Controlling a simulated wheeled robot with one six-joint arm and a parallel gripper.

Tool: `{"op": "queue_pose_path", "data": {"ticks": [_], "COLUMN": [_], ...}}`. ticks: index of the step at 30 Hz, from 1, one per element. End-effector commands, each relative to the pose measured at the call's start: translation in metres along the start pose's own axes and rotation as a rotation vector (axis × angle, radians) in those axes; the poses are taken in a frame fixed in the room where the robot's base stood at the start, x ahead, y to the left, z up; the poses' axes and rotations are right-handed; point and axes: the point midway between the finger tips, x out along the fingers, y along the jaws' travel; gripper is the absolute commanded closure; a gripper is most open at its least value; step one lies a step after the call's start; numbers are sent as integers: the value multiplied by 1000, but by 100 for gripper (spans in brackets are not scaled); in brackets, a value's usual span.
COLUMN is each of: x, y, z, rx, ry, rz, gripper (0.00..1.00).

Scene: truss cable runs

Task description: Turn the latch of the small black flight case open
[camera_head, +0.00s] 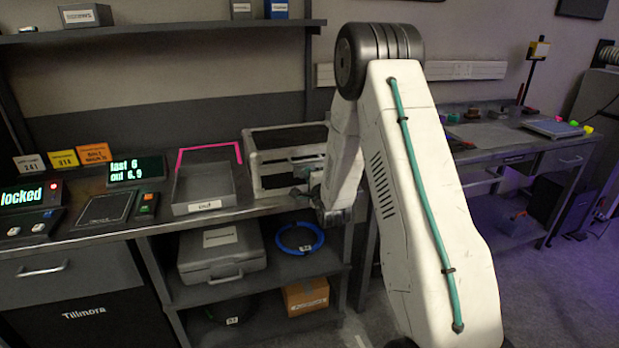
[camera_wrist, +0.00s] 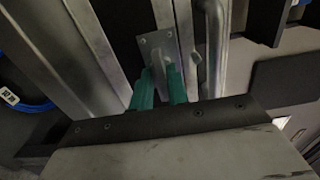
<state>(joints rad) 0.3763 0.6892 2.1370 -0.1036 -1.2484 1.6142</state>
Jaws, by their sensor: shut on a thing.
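The small black flight case (camera_head: 285,139), dark with pale metal edges, sits on the bench behind my arm. Its right part is hidden by the arm. In the wrist view, its metal edging (camera_wrist: 98,45) runs beside a riveted latch plate (camera_wrist: 157,43). My gripper (camera_wrist: 161,82) has two teal fingers at this plate, shut on the latch. The latch piece between the fingers is mostly hidden, so its turn angle is unclear.
A grey tray (camera_head: 205,186) stands left of the case, with a pink corner marking behind it. A panel reading "locked" (camera_head: 28,196) is further left. The shelf below holds a grey case (camera_head: 222,252) and a blue cable coil (camera_head: 300,238).

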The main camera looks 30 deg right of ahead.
Motion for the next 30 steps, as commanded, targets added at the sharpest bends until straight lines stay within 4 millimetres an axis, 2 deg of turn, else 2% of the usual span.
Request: {"op": "queue_pose_path", "data": {"ticks": [1,11,12,13,14,30], "x": [4,4,4,4,4,1], "y": [-10,-10,-10,-10,-10,-4], "z": [2,1,1,1,1,-2], "rx": [1,3,3,3,3,4], "ry": [-6,-3,-3,-3,-3,3], "rz": [-26,-26,-26,-26,-26,-12], "gripper": [100,100,81,72,71,71]}}
